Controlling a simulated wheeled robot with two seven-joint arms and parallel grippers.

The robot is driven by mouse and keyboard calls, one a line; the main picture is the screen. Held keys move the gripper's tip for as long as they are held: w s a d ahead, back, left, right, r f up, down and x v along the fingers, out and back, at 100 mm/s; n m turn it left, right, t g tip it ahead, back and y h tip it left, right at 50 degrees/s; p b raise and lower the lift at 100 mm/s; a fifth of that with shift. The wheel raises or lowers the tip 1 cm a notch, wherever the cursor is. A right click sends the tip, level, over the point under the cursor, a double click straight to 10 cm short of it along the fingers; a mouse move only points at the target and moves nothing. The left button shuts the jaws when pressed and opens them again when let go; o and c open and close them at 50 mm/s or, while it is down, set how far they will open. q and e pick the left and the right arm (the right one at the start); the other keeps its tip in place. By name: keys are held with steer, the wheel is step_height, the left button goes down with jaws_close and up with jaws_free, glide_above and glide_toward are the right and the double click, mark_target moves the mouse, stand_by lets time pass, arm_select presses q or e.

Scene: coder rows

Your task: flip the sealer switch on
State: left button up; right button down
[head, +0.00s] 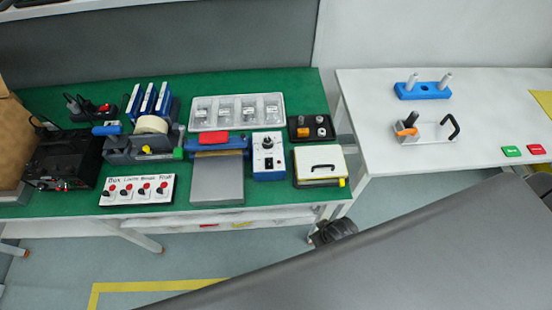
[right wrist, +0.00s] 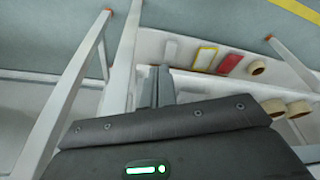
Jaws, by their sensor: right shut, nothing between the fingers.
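A white switch panel (head: 137,190) lies at the front left of the green bench, with a row of several red and black switches under small labels that are hard to read. Which one is the sealer's, and its position, I cannot tell. A blue and grey device with a red top (head: 217,172), possibly the sealer, stands right of the panel. My right gripper (right wrist: 155,87) is shut and empty, fingers together, in the right wrist view. In the head view a dark part, probably this gripper (head: 335,231), is low by the bench's front right corner, well away from the panel. My left gripper is not in view.
Behind the panel stand a tape dispenser (head: 145,143) and a black box (head: 62,162). A white control box (head: 268,158) and a tray of packets (head: 237,111) are on the green bench (head: 285,209). A lower shelf (right wrist: 180,52) holds cards and tape rolls. A white table (head: 480,90) is at right.

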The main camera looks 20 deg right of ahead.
steer(key=w+a+r+n+t, duration=0.1)
steer(key=w+r+t, duration=0.3)
steer(key=r, duration=1.4)
steer(key=w+a+r+n+y, duration=0.2)
steer(key=w+a+r, duration=0.1)
steer(key=w+r, duration=0.1)
steer(key=w+a+r+n+t+y, duration=0.1)
steer(key=w+a+r+n+y, duration=0.2)
steer(key=w, duration=0.4)
steer(key=w+a+r+n+y, duration=0.3)
steer(key=w+a+r, duration=0.1)
steer(key=w, duration=0.1)
steer(key=shift+w+a+r+t+b, duration=0.15)
steer(key=shift+w+r+t+b, duration=0.15)
steer(key=shift+r+t, duration=0.1)
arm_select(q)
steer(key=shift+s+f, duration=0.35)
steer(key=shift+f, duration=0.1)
arm_select(e)
steer(key=d+r+n+g, duration=0.3)
steer(key=d+r+g, duration=0.1)
steer(key=d+g, duration=0.4)
steer(key=shift+s+d+y, duration=0.25)
steer(key=shift+d+y, duration=0.05)
steer(key=shift+d, duration=0.15)
